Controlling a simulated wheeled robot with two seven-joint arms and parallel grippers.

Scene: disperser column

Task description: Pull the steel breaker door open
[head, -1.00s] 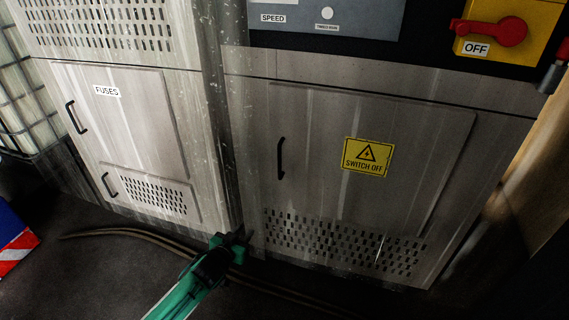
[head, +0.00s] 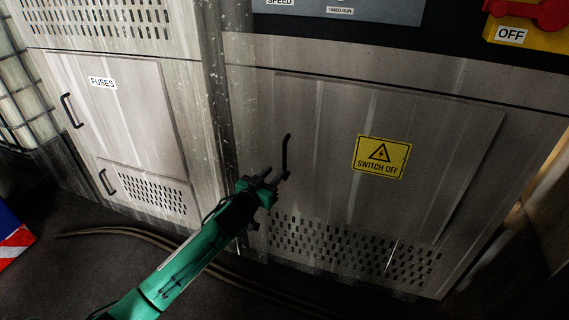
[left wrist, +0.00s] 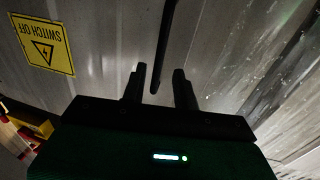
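The steel breaker door (head: 330,120) is shut in the right cabinet in the head view. It bears a yellow SWITCH OFF sign (head: 381,158) and a black vertical handle (head: 286,157) near its left edge. My left gripper (head: 272,178) is at the handle's lower end. In the left wrist view the two fingers (left wrist: 158,88) are open and apart, and the end of the black handle (left wrist: 163,60) lies between them or just in front; its depth is hard to tell. The sign (left wrist: 42,44) also shows there. My right gripper is not in view.
The FUSES door (head: 115,110) with its own black handle is on the left cabinet. A red switch on a yellow OFF box (head: 512,34) is above right. Cables (head: 130,232) lie on the dark floor.

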